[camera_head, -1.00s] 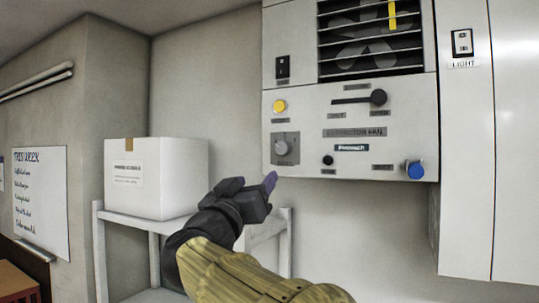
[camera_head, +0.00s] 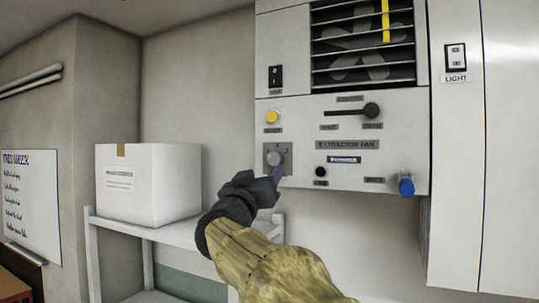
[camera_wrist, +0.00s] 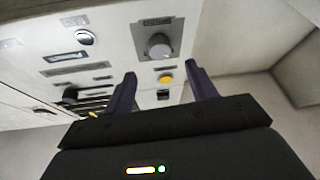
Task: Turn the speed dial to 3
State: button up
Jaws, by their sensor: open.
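The speed dial (camera_head: 275,157) is a grey round knob on a darker square plate at the lower left of the extractor fan panel (camera_head: 390,150). Small marks sit around it, too small to read. In the wrist view the dial (camera_wrist: 158,46) shows ahead, between and beyond the two fingers. My gripper (camera_head: 274,174) is open, its purple fingers just below and in front of the dial in the head view. One finger overlaps the dial's lower right edge there. I cannot tell whether it touches. In the wrist view my gripper (camera_wrist: 160,82) holds nothing.
A yellow button (camera_head: 272,116) is above the dial. A black lever (camera_head: 371,110), a small black knob (camera_head: 320,171) and a blue knob (camera_head: 406,186) are to the right. A white box (camera_head: 148,185) stands on a shelf (camera_head: 165,232) at left.

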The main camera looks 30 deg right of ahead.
aim_at(273, 159)
jog(key=p+x, duration=0.3)
jog(key=x, duration=0.4)
jog(key=shift+w+d+r, duration=0.1)
jog(key=shift+w+d, duration=0.1)
jog(key=c, duration=1)
